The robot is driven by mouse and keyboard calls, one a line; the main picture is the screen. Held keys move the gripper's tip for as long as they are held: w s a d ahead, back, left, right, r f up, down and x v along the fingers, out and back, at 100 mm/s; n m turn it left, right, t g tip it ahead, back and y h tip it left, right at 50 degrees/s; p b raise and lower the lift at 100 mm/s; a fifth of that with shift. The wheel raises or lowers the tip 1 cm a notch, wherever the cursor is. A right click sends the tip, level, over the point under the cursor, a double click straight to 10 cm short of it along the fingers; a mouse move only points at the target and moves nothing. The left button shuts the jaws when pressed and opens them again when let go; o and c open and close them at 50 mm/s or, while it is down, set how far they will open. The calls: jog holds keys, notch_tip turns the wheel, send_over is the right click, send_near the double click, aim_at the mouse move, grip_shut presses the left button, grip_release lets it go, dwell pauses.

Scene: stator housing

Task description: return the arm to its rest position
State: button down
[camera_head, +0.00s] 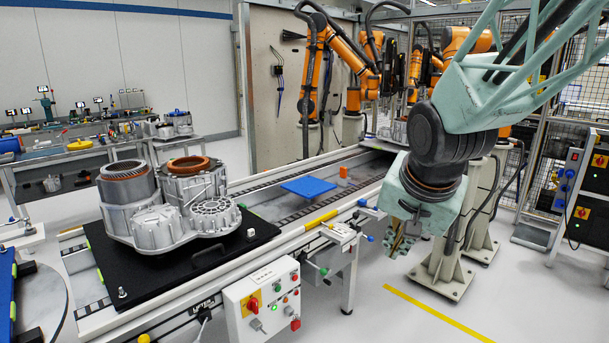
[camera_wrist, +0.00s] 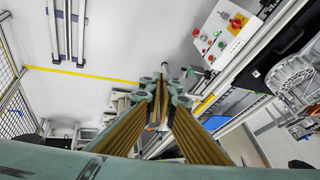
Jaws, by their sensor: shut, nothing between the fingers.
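My arm (camera_head: 455,140) reaches in from the upper right in the head view, pale green with dark joints. My gripper (camera_head: 400,243) hangs at its end, pointing down over the floor to the right of the conveyor. Its fingers are shut and empty. In the wrist view the ribbed brown fingers of my gripper (camera_wrist: 157,95) come together at their tips, with nothing between them. The silver stator housing (camera_head: 170,215) stands on a black plate (camera_head: 200,268) on the conveyor, well left of my gripper. Part of it shows in the wrist view (camera_wrist: 297,80) at the right edge.
The conveyor (camera_head: 290,215) carries a blue plate (camera_head: 309,187) and a small orange block (camera_head: 343,171). A white control box (camera_head: 262,305) is on its near side. Orange robots (camera_head: 318,70) and a mesh fence (camera_head: 585,85) stand behind. The floor around the yellow line (camera_head: 440,315) is clear.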

jog(key=s+r+n+g, duration=0.1)
jog(key=s+r+n, duration=0.2)
jog(key=s, duration=1.3)
jog(key=s+d+r+n+g, duration=0.1)
jog(key=s+r+n, duration=0.2)
jog(key=s, duration=1.3)
jog(key=shift+s+d+n, duration=0.15)
jog(key=shift+d+n, duration=0.1)
jog(key=shift+n, duration=0.05)
